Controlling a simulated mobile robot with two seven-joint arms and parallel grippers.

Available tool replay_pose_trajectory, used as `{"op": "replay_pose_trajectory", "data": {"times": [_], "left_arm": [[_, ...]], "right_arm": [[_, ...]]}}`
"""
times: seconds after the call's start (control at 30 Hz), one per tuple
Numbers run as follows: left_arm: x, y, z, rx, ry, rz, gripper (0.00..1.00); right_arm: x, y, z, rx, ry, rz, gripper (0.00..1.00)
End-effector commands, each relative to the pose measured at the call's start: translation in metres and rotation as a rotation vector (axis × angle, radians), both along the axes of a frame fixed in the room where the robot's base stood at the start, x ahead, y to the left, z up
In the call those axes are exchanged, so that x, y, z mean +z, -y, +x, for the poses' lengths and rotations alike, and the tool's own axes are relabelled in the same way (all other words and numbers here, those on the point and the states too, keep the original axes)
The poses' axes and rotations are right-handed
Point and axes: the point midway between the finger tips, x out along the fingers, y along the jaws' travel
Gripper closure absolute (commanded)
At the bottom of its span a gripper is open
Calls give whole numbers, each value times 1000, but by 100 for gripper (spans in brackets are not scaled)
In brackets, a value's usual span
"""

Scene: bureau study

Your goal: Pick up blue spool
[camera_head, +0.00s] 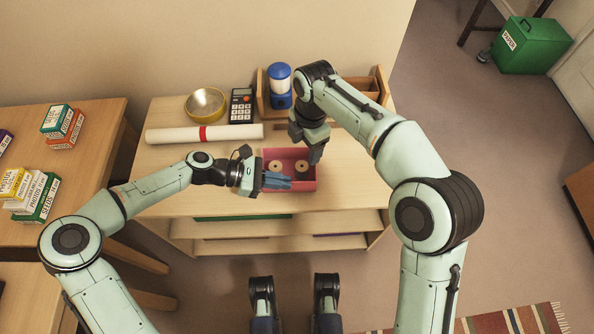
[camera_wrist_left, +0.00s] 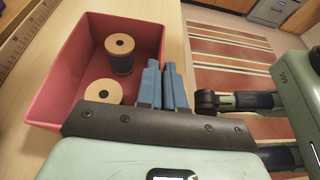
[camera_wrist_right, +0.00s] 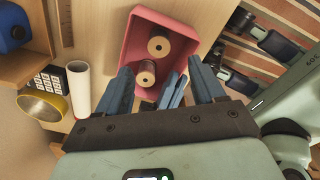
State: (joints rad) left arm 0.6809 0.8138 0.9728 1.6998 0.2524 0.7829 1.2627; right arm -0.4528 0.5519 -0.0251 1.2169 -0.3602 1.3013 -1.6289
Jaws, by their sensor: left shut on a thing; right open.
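Two spools with tan ends stand in the pink box (camera_head: 311,184). The right spool (camera_head: 302,166) has dark bluish-grey thread in the left wrist view (camera_wrist_left: 121,60). The left spool (camera_head: 276,166) is partly hidden there; its thread looks brownish-mauve in the right wrist view (camera_wrist_right: 147,72). I cannot tell for sure which is the blue spool. My left gripper (camera_head: 288,182) is at the box's front wall, its fingers close together and seemingly shut on that wall. My right gripper (camera_head: 314,156) is open and empty, above the box's right end, apart from the spools.
The tabletop (camera_head: 190,205) left of the box is clear beneath my left arm.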

Motion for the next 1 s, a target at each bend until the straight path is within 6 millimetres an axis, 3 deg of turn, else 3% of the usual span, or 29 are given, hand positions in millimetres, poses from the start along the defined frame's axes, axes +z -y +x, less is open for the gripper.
{"op": "replay_pose_trajectory", "data": {"times": [0.2, 0.33, 0.47, 0.7, 1.0], "left_arm": [[0, 0, 0, 0, 0, 0, 100], [0, 0, 0, 0, 0, 0, 100], [0, 0, 0, 0, 0, 0, 100], [0, 0, 0, 0, 0, 0, 100], [0, 0, 0, 0, 0, 0, 100]], "right_arm": [[5, 7, 0, -366, -25, 48, 32], [6, 10, 0, -487, -37, 62, 32], [-5, 9, 0, -529, -45, 64, 32], [-47, 3, -1, -529, -45, 64, 32], [-73, -1, 0, -528, -44, 64, 32]]}}
